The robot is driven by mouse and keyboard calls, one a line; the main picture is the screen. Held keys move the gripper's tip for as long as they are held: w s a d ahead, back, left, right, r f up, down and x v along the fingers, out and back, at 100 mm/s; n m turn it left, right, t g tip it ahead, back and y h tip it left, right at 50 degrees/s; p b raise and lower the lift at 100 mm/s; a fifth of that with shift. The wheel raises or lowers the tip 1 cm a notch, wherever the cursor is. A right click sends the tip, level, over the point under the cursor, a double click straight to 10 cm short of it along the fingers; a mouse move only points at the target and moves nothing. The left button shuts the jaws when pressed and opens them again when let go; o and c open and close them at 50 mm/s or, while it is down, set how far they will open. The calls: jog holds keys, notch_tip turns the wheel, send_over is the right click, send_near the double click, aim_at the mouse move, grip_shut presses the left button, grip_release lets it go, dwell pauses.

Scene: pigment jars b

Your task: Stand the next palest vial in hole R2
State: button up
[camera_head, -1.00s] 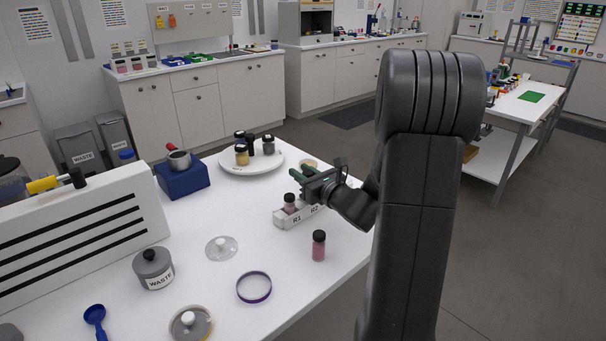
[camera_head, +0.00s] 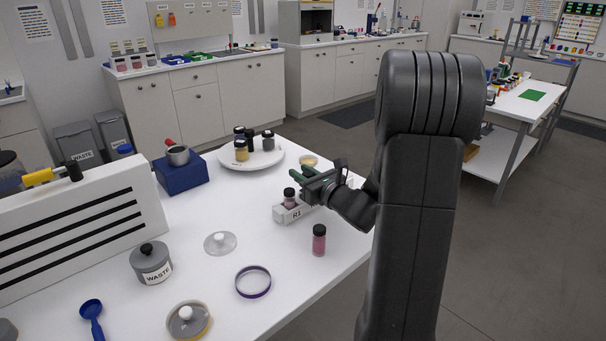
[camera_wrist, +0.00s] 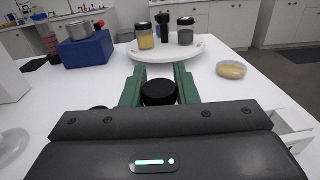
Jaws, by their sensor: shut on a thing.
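My gripper (camera_head: 305,179) is low over the white rack (camera_head: 284,217) near the table's right edge. In the wrist view its green fingers (camera_wrist: 159,88) are shut on a vial, of which only the black cap (camera_wrist: 160,92) shows. The held vial's body is hidden, so I cannot tell its colour or how deep it sits. A pale pink vial (camera_head: 289,199) with a black cap stands in the rack at R1, just left of my gripper. The R2 label is covered by my gripper. A darker pink vial (camera_head: 319,241) stands upright on the table in front of the rack.
A white plate (camera_head: 232,166) with several jars stands behind the rack, with a shallow yellow dish (camera_head: 308,160) beside it. A blue block (camera_head: 182,175), a waste pot (camera_head: 151,263), a clear lid (camera_head: 220,243) and a purple ring (camera_head: 253,282) lie left and front.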

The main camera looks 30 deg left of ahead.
jog(key=shift+f+b, duration=1.1)
jog(key=shift+f, duration=0.15)
jog(key=o, duration=1)
jog(key=shift+r, duration=0.1)
jog(key=v, duration=1.4)
jog(key=shift+a+b, duration=0.1)
jog(key=shift+b, duration=0.2)
jog(key=x, duration=1.3)
jog(key=shift+w+a+p, duration=0.15)
jog(key=shift+a+p, duration=0.1)
jog(key=shift+p, duration=0.15)
jog(key=shift+a+r, duration=0.15)
jog(key=shift+a, duration=0.05)
jog(key=shift+d+r, duration=0.1)
jog(key=shift+r, duration=0.05)
